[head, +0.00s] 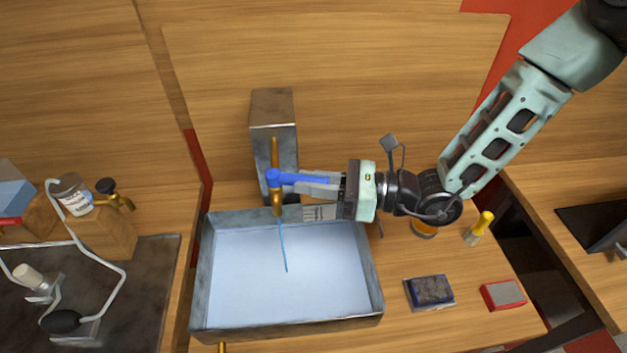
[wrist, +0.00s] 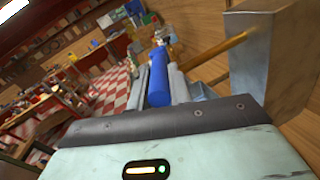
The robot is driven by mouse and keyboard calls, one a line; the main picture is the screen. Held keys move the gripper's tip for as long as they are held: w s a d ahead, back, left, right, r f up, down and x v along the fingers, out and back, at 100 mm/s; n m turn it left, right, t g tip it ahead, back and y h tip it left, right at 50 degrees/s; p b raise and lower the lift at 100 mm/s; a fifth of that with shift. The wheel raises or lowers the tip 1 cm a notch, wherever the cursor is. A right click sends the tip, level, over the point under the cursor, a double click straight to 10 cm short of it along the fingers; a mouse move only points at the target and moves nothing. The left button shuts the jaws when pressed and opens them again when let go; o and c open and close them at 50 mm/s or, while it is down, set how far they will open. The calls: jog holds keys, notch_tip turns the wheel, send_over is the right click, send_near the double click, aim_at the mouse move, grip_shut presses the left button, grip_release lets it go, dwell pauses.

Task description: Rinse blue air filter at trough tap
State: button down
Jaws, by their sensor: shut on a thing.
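The blue air filter (head: 430,291), a blue-framed block with a dark face, lies on the wooden bench right of the trough. The grey trough (head: 374,275) has a pale blue inside. The brass tap (head: 276,200) stands over its back edge, and a thin blue stream (head: 283,250) runs from it into the trough. My gripper (head: 290,185) is shut on the tap's blue lever (head: 310,179), which points right. In the wrist view the lever (wrist: 159,80) lies between the two grey fingers. The filter is not in the wrist view.
A red-framed grey block (head: 503,294) lies right of the blue filter. A yellow-handled brush (head: 479,229) and a small amber-rimmed dish (head: 424,230) are behind them. A grey metal post (head: 272,125) stands behind the tap. A dark counter (head: 140,300) with fittings is at left.

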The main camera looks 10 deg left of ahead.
dwell(0.3)
jog(key=c, duration=1.3)
grip_release()
jog(key=d+b, duration=0.5)
jog(key=d, duration=1.2)
jog(key=shift+s+d, duration=0.2)
jog(key=shift+s, duration=0.1)
